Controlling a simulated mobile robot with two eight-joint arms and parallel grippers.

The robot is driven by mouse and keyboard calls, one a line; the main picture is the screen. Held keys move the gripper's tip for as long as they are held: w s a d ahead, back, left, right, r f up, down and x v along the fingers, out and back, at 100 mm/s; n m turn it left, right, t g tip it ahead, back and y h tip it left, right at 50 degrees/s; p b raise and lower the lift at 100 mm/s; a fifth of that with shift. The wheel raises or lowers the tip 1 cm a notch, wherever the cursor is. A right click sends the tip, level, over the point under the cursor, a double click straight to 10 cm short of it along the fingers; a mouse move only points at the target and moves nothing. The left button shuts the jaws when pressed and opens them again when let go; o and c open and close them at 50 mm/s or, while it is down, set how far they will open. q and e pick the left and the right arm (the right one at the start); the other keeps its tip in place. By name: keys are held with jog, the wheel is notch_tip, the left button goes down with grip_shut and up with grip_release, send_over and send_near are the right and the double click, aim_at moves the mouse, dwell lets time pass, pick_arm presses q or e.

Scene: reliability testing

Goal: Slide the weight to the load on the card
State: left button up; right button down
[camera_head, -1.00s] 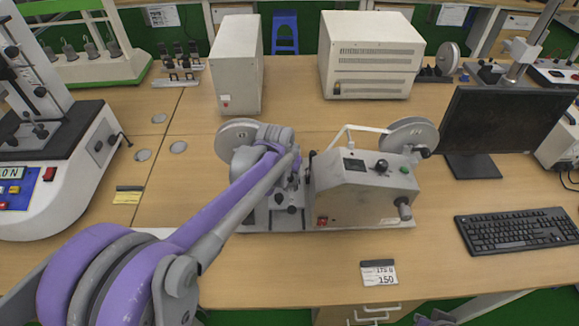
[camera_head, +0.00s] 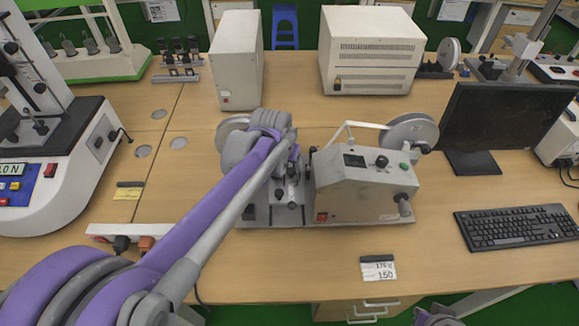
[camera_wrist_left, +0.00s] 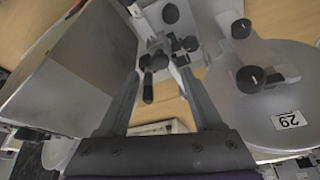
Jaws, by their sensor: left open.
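The grey testing machine (camera_head: 365,190) stands mid-table with a control panel and a disc (camera_head: 410,132) at its upper right. Another disc (camera_head: 232,128) shows partly behind my left wrist. The card (camera_head: 379,268) lies near the table's front edge; its lower line reads 150. My left gripper is over the machine's left part, its fingers mostly hidden by my arm in the head view. In the left wrist view the open gripper (camera_wrist_left: 158,78) has a black-knobbed fitting (camera_wrist_left: 155,62) between and beyond its fingertips. A disc labelled 29 (camera_wrist_left: 290,90) is at right. I cannot tell which part is the sliding weight.
A monitor (camera_head: 505,120) and keyboard (camera_head: 515,229) stand at right. Two grey cabinets (camera_head: 237,60) (camera_head: 372,50) are behind. A white instrument (camera_head: 50,170) stands at left, and a yellow card (camera_head: 128,192) lies beside it. The table front around the card is clear.

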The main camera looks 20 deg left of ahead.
pick_arm(q)
jog(key=v, duration=0.6)
jog(key=shift+r, duration=0.15)
jog(key=s+d+f, duration=0.2)
jog(key=s+f, duration=0.3)
jog(key=s, duration=0.5)
jog(key=s+d+f, duration=0.3)
jog(key=s+f, duration=0.2)
jog(key=s, duration=0.5)
jog(key=shift+d+m+t, duration=0.3)
jog(key=shift+d+t, duration=0.05)
jog(key=shift+t, duration=0.05)
dwell(0.5)
